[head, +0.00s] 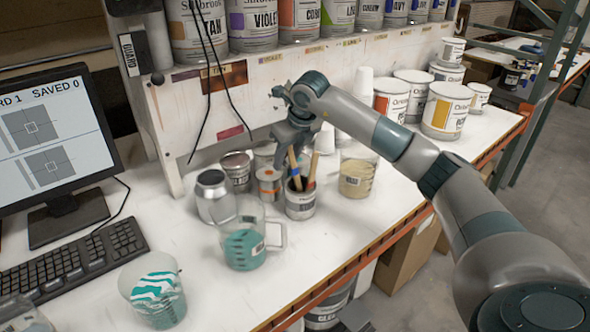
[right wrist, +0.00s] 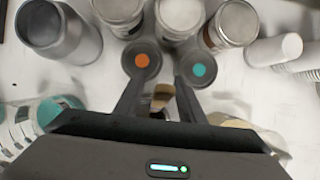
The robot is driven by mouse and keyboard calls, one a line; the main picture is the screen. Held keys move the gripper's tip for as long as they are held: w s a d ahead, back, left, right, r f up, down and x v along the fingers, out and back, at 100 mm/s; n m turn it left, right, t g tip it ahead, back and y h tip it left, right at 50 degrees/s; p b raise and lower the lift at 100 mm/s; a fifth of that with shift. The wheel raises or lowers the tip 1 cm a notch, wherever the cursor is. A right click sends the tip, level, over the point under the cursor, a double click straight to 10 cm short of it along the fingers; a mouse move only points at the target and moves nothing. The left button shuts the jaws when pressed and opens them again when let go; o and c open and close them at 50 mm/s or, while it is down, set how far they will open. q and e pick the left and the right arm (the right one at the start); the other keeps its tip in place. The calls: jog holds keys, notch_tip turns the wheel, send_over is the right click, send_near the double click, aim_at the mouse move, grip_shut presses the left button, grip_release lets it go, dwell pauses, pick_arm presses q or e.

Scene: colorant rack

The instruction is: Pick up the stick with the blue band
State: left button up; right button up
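A labelled grey can (head: 300,208) stands on the white bench with wooden sticks in it. One stick (head: 294,168) leans left and another stick (head: 312,170) leans right. My right gripper (head: 296,148) points down at the stick tops. In the right wrist view the right gripper (right wrist: 160,88) has its fingers apart, with a short tan stick end (right wrist: 161,96) seen between them; contact is not visible. My left gripper is not in view.
A clear jug of teal paint (head: 243,248) stands front left of the can, a beige-filled tub (head: 357,178) to its right. Small cans (head: 268,186) crowd behind it. A teal-and-white cup (head: 155,290), keyboard (head: 75,262) and monitor (head: 50,140) are left.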

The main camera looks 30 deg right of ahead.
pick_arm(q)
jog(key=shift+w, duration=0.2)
pick_arm(e)
jog(key=shift+c, duration=0.6)
grip_shut()
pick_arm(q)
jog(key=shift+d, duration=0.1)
pick_arm(e)
jog(key=shift+r, duration=0.2)
